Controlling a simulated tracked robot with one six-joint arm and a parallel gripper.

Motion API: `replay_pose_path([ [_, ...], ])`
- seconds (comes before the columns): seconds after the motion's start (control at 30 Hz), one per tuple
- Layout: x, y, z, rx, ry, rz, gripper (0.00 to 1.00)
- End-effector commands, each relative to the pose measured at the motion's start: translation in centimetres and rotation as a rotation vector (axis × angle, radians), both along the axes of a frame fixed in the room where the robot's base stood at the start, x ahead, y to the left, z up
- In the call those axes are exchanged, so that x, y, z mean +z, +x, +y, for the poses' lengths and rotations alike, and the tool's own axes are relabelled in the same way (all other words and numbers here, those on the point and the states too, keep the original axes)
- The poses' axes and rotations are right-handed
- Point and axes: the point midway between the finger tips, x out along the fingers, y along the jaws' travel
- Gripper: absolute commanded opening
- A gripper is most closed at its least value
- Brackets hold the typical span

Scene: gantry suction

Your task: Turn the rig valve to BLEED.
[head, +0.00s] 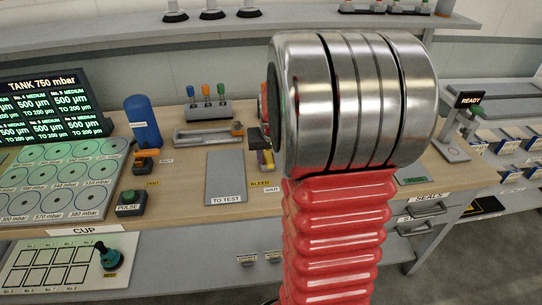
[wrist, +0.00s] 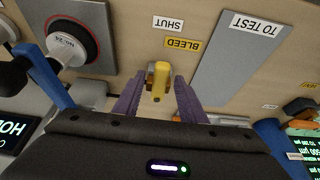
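The rig valve's yellow handle (wrist: 161,80) stands between my gripper's two purple fingers in the wrist view. My gripper (wrist: 160,84) is open, one finger on each side of the handle, with a narrow gap showing on both sides. The yellow BLEED label (wrist: 182,43) and the white SHUT label (wrist: 168,23) lie on the bench just beyond the handle. In the head view the BLEED label (head: 261,183) shows left of my arm, which hides most of the gripper and valve. I cannot tell which label the handle points to.
The grey TO TEST plate (head: 225,178) lies beside the valve. A round gauge or cup on a dark plate (wrist: 75,42) is on the other side in the wrist view. A blue cylinder (head: 142,120), an orange-handled valve (head: 145,160) and the PULSE button box (head: 130,203) stand further left.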

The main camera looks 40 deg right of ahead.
Motion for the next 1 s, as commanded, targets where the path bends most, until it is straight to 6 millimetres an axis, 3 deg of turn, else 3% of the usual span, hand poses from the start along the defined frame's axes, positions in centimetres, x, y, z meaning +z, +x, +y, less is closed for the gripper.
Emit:
replay_pose_path([
  [0.13,0.02,0.0,0.01,0.0,0.0,0.0,0.38],
  [0.67,0.04,-0.02,-0.01,0.0,0.0,0.0,0.0],
  [0.97,0.04,-0.03,-0.05,0.0,-0.001,0.001,0.0],
  [1.0,0.02,-0.08,-0.81,-0.004,-0.001,-0.001,0.0],
])
